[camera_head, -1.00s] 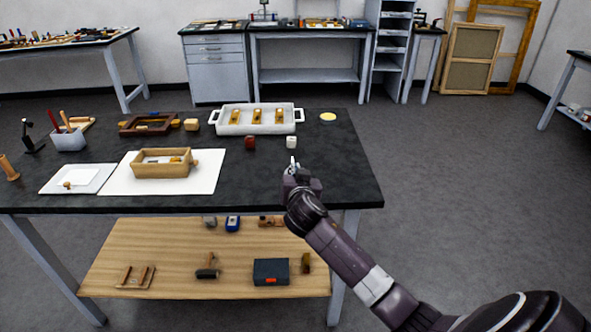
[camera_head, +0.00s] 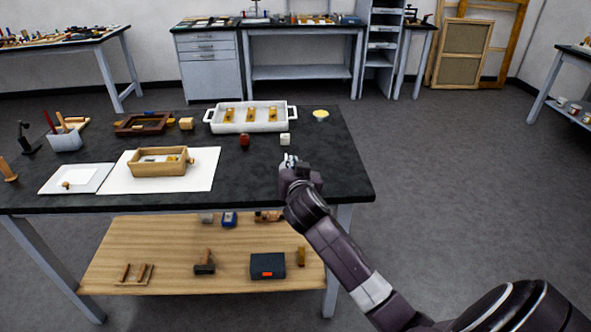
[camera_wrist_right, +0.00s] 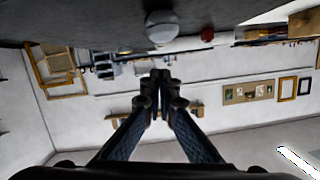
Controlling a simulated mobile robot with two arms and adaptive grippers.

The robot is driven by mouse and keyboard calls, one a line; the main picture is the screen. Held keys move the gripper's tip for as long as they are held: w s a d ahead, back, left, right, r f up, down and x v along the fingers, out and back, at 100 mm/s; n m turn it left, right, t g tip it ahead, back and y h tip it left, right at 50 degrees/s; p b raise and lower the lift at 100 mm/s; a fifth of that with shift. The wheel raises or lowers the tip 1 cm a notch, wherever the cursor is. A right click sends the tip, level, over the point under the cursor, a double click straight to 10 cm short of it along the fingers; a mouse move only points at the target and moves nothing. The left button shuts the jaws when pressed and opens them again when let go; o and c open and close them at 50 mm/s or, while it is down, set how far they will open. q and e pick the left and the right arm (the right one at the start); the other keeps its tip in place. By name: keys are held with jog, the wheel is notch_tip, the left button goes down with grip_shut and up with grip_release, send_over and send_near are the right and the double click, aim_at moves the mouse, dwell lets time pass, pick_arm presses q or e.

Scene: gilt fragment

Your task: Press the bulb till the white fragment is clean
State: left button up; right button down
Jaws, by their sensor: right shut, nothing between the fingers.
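A small white rounded piece (camera_head: 285,139) stands on the black table just beyond my right gripper (camera_head: 288,161). It shows as a pale dome at the top of the right wrist view (camera_wrist_right: 161,27). A small dark red piece (camera_head: 244,140) stands to its left and also shows in the wrist view (camera_wrist_right: 207,34). I cannot tell for certain which of them is the bulb. My right gripper is shut and empty, apart from both, over the table's right part; its fingers meet in the wrist view (camera_wrist_right: 160,82). No white fragment can be told for certain. My left gripper is out of view.
A white handled tray (camera_head: 214,119) holds three gilt pieces. A wooden box (camera_head: 160,170) stands on a white sheet (camera_head: 205,178). A pale yellow disc (camera_head: 321,114) lies at the back right. The table's right front is bare. A wooden shelf (camera_head: 150,250) below holds tools.

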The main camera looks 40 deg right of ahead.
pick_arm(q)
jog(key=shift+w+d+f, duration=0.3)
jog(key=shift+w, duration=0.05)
pick_arm(e)
jog(key=v, duration=0.5)
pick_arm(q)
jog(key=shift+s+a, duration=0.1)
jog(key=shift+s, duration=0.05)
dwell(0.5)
